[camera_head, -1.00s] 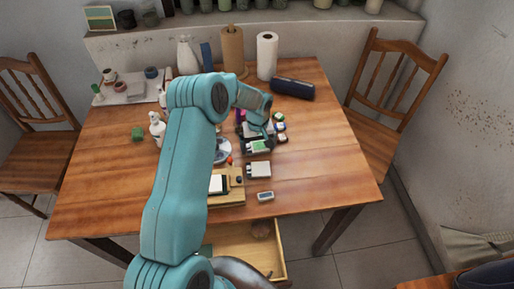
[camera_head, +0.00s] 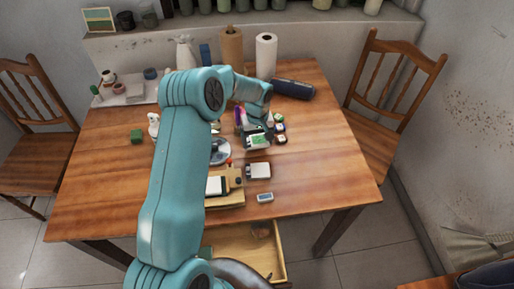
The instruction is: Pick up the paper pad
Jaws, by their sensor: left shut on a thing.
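A small flat white pad with a green patch on its face (camera_head: 257,142), which looks like the paper pad, is at the tip of my left gripper (camera_head: 258,131). The gripper reaches in from the left over the middle right of the table and is shut on the pad. The fingers partly cover the pad, and I cannot tell how far it is above the tabletop. My right gripper is not in view.
A white block (camera_head: 258,171) and a small grey device (camera_head: 265,197) lie nearer on the wooden table (camera_head: 315,175). A wooden board (camera_head: 237,181) is beside them. Small jars (camera_head: 280,128) stand right of the gripper. A drawer (camera_head: 262,250) is open in front. The right side is clear.

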